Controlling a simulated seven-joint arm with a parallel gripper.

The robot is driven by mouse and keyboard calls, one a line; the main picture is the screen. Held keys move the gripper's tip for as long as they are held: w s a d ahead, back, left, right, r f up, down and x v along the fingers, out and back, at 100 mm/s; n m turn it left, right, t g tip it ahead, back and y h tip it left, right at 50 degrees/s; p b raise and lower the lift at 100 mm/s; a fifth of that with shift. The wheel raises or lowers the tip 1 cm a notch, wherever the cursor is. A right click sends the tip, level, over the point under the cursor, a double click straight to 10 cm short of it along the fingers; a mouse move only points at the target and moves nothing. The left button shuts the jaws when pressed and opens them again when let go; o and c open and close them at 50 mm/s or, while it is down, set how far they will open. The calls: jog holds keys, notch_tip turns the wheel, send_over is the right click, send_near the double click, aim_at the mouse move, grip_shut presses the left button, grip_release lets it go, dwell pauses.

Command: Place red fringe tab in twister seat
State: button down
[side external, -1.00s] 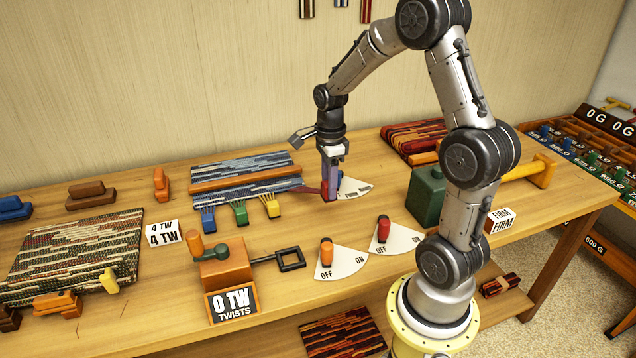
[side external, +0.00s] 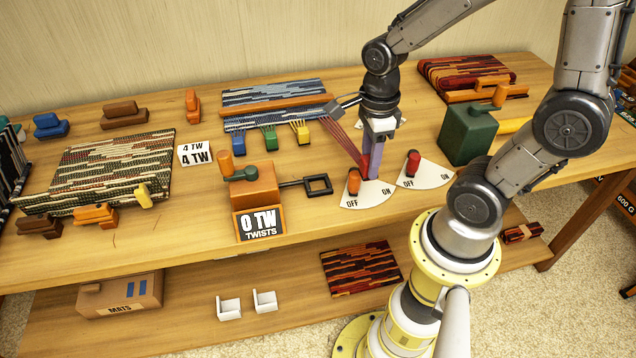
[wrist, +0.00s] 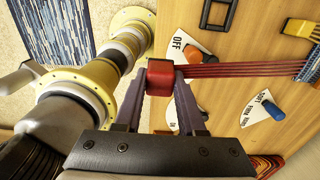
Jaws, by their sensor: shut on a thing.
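My gripper (side external: 370,176) is shut on the red fringe tab (wrist: 160,78), which sits between its fingertips in the wrist view. Red strands (side external: 346,142) run taut from the tab back to the blue-grey striped mat (side external: 272,92). In the side view the fingers mostly hide the tab. The twister is an orange box (side external: 256,188) with a "0 TW" sign. Its seat appears to be the empty black square frame (side external: 318,185) on a rod, left of my gripper; the frame also shows at the wrist view's top edge (wrist: 217,12).
An OFF/ON plate with an orange lever (side external: 354,182) is close beside my fingertips. Blue, green and yellow tabs (side external: 300,132) hang from the mat. A green block (side external: 467,135) stands right.

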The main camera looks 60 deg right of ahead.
jog(key=w+f, duration=0.3)
jog(key=w, duration=0.1)
jog(key=w+d+f, duration=0.1)
jog(key=w+f, duration=0.1)
jog(key=w, duration=0.2)
jog(key=w+d+f, duration=0.1)
jog(key=w+f, duration=0.2)
jog(key=w, duration=0.1)
jog(key=shift+w+f, duration=0.2)
jog(key=shift+f, duration=0.15)
jog(key=shift+w+d+f, duration=0.15)
jog(key=shift+w+f, duration=0.35)
jog(key=shift+f, duration=1.6)
jog(key=shift+f, duration=0.1)
jog(key=c, duration=0.5)
grip_release()
